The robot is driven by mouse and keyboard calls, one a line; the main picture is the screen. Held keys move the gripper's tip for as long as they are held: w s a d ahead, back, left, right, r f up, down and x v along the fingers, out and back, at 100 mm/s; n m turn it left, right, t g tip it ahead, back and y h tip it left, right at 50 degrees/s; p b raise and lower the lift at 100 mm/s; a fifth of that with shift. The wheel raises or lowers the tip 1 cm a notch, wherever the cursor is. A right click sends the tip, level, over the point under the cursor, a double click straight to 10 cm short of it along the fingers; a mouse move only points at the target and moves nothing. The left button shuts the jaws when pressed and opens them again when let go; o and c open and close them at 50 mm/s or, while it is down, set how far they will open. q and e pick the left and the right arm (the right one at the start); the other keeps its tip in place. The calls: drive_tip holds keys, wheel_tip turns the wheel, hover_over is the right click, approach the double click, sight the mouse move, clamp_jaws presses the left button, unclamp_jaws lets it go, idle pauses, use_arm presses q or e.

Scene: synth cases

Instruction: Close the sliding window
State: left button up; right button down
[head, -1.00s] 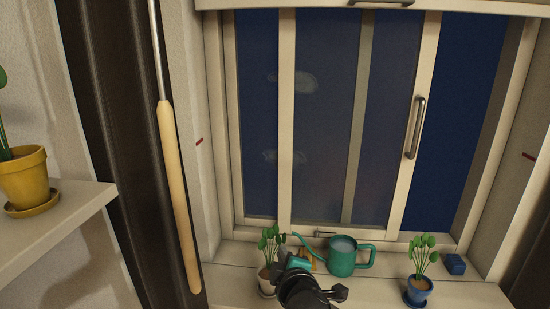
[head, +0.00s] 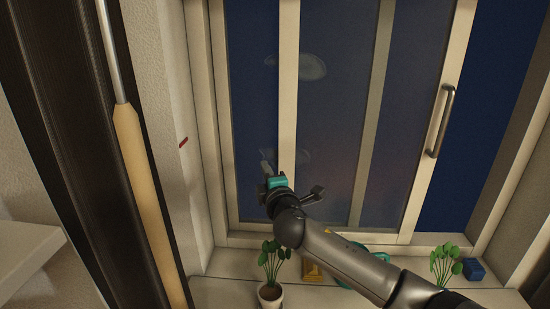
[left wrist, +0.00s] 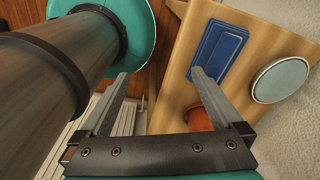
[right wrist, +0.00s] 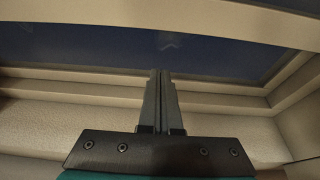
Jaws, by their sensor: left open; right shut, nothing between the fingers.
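The sliding window pane (head: 335,130) has pale frame bars and stands partly open. A dark blue gap (head: 492,120) shows at its right. Its metal bar handle (head: 441,121) is on the right stile of the pane. My right gripper (head: 266,174) is in front of the pane's left stile, well left of the handle. In the right wrist view my right gripper (right wrist: 160,102) is shut and empty, with glass and frame beyond. My left gripper (left wrist: 160,95) shows only in its wrist view, open and empty.
On the sill are a white-potted plant (head: 269,293), a mostly hidden green watering can (head: 377,250), another plant (head: 445,264) and a blue block (head: 475,270). A wooden pole (head: 140,165) hangs at left. A shelf (head: 30,250) juts in at lower left.

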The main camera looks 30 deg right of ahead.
drive_tip(key=x, duration=0.6)
drive_tip(key=shift+w, duration=0.15)
drive_tip(key=shift+w+d, duration=0.2)
drive_tip(key=shift+w, duration=0.1)
drive_tip(key=shift+s+d+p, duration=0.35)
drive_tip(key=shift+s+d, duration=0.2)
drive_tip(key=shift+d, duration=0.25)
drive_tip(key=shift+s+d+p, duration=0.35)
drive_tip(key=shift+s+d, duration=0.25)
drive_tip(key=shift+d, duration=0.15)
drive_tip(key=shift+f, duration=0.1)
drive_tip(key=shift+d, duration=0.1)
